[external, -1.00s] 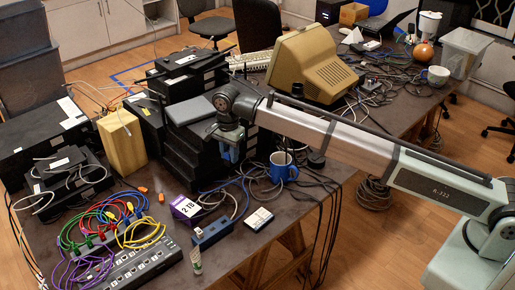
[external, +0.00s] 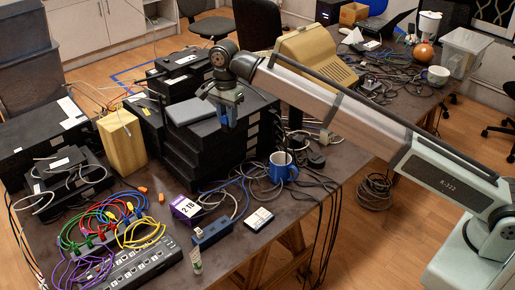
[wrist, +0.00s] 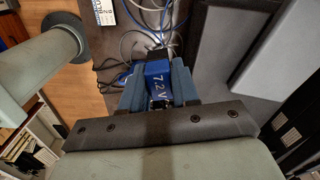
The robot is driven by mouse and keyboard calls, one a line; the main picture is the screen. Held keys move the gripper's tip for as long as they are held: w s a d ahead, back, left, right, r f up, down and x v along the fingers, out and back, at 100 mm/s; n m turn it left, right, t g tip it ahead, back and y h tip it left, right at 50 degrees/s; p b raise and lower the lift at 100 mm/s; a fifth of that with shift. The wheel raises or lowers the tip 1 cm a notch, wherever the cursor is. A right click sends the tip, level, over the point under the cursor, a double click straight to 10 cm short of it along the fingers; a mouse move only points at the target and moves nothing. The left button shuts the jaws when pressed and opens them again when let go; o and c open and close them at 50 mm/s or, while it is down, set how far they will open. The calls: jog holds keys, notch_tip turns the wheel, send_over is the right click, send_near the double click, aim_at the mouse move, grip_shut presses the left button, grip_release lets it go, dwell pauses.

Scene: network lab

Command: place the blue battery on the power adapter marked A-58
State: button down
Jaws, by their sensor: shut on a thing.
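My gripper (external: 226,108) is shut on the blue battery (wrist: 159,76). The battery shows between the fingers in the wrist view, with "7.2 V" printed on it. In the external view the held battery (external: 231,121) is a small blue shape below the jaws, in front of the stack of black devices. No A-58 mark can be read in any view, so I cannot tell which thing is the power adapter. A blue-grey box (external: 212,233) with a cable lies near the table's front edge.
The black device stack (external: 190,155) stands behind the gripper. A blue mug (external: 283,167), a purple-and-white box (external: 185,208), a small white-and-dark box (external: 258,219) and a black strip with coloured cables (external: 130,268) are on the table. Loose cables lie around the mug.

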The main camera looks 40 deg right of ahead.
jog(key=shift+r, duration=0.95)
jog(key=w+d, duration=0.3)
jog(key=d, duration=1.4)
jog(key=n, duration=0.2)
send_over(298, 137)
jog(key=shift+w+f, duration=0.1)
jog(key=shift+f, duration=11.85)
jog(key=shift+f, duration=0.15)
jog(key=c, duration=0.8)
grip_release()
jog(key=shift+c, duration=0.2)
notch_tip(298, 137, up, 12)
jog(key=shift+r, duration=0.2)
